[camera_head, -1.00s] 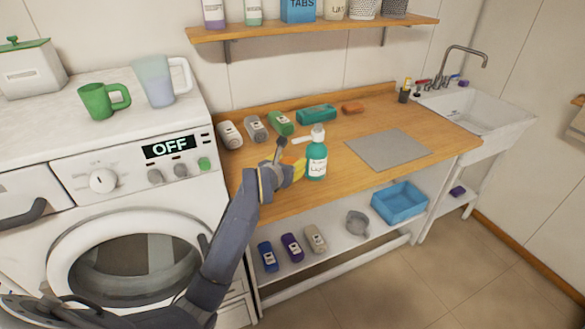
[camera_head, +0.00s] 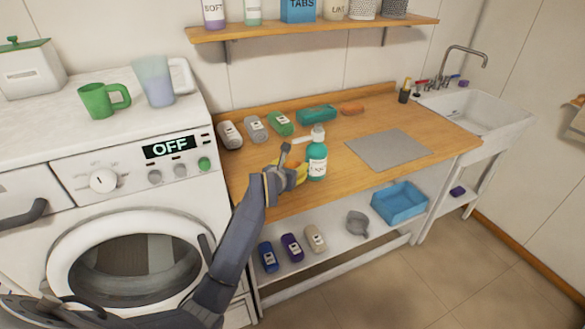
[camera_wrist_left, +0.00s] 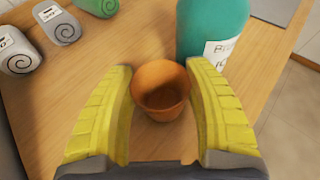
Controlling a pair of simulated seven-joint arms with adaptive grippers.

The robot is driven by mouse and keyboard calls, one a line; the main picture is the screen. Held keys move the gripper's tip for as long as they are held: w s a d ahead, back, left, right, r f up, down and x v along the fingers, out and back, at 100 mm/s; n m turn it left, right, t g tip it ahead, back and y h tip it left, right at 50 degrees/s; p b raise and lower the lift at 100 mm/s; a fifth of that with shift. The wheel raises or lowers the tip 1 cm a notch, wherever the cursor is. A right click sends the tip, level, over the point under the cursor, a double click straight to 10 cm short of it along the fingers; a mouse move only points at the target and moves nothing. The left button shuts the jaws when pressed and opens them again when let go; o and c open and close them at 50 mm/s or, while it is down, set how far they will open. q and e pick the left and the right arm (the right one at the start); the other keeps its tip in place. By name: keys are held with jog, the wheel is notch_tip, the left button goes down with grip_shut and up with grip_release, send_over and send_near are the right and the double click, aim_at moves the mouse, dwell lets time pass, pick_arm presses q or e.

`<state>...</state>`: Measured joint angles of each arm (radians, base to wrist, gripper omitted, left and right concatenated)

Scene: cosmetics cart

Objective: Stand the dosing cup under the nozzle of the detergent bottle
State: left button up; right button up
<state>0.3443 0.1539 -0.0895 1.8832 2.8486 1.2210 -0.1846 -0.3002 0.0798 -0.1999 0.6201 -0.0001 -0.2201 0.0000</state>
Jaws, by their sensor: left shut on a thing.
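The teal detergent bottle (camera_head: 317,161) stands upright on the wooden counter, its white pump nozzle (camera_head: 304,139) pointing left. It also shows in the left wrist view (camera_wrist_left: 205,28), where its top is cut off. The dosing cup (camera_wrist_left: 160,91) is orange-brown, upright and open at the top, just beside the bottle. My left gripper (camera_wrist_left: 161,105) is shut on the cup, one yellow finger on each side. In the head view my left gripper (camera_head: 294,173) is left of the bottle and hides the cup. I cannot tell whether the cup touches the counter. My right gripper is out of view.
A grey mat (camera_head: 388,150) lies to the right. The washing machine (camera_head: 130,200) borders the left side.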

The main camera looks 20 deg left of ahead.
pick_arm(q)
jog(key=shift+f, duration=0.2)
jog(key=o, duration=0.9)
jog(key=shift+o, duration=0.2)
jog(key=shift+r, duration=0.1)
jog(key=shift+r, duration=0.1)
jog(key=v, duration=1.2)
